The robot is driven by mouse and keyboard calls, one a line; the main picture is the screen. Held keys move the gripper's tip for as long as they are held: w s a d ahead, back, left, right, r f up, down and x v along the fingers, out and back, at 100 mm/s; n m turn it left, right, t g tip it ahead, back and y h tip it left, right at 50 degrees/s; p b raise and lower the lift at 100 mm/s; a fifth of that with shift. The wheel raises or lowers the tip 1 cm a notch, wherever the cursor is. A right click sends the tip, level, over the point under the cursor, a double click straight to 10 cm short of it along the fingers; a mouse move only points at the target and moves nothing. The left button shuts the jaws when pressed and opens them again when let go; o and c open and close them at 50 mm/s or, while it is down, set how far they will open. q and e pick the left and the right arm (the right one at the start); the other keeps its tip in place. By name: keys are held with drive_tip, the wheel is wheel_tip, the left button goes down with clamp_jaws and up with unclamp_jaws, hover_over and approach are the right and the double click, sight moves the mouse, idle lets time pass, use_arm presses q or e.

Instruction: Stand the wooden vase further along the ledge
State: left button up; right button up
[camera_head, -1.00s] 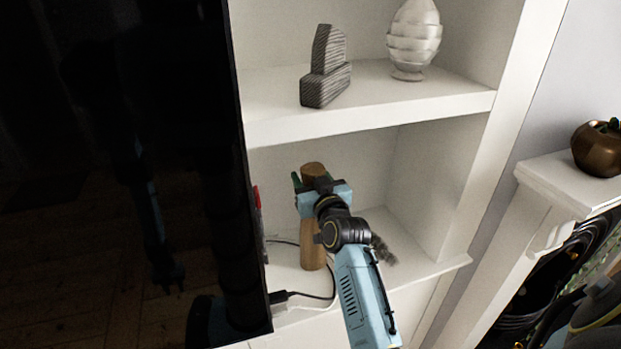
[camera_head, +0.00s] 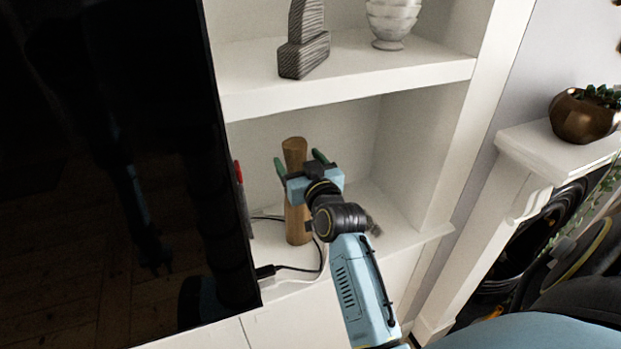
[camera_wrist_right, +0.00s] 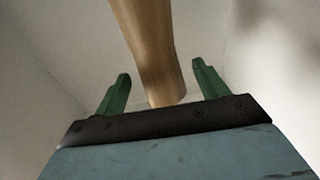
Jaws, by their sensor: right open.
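The wooden vase (camera_head: 296,224) is a tall brown column standing upright on the lower white ledge (camera_head: 399,233). My right gripper (camera_head: 299,162) is open at its upper part, with one green finger showing on each side. In the right wrist view the vase (camera_wrist_right: 150,45) rises between the two spread fingers of the right gripper (camera_wrist_right: 161,72), with gaps beside it. My gripper and wrist hide part of the vase's middle in the head view. My left gripper is not in view.
A black screen (camera_head: 110,170) stands close left of the vase. Cables (camera_head: 300,269) lie by its base. A small brown tuft (camera_head: 374,227) shows behind my wrist. The upper shelf (camera_head: 350,92) holds a grey sculpture (camera_head: 305,45) and a white vase (camera_head: 391,20). The ledge's right part looks clear.

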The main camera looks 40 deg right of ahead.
drive_tip(key=v, duration=0.8)
drive_tip(key=shift+b, duration=0.3)
drive_tip(key=shift+d, duration=0.1)
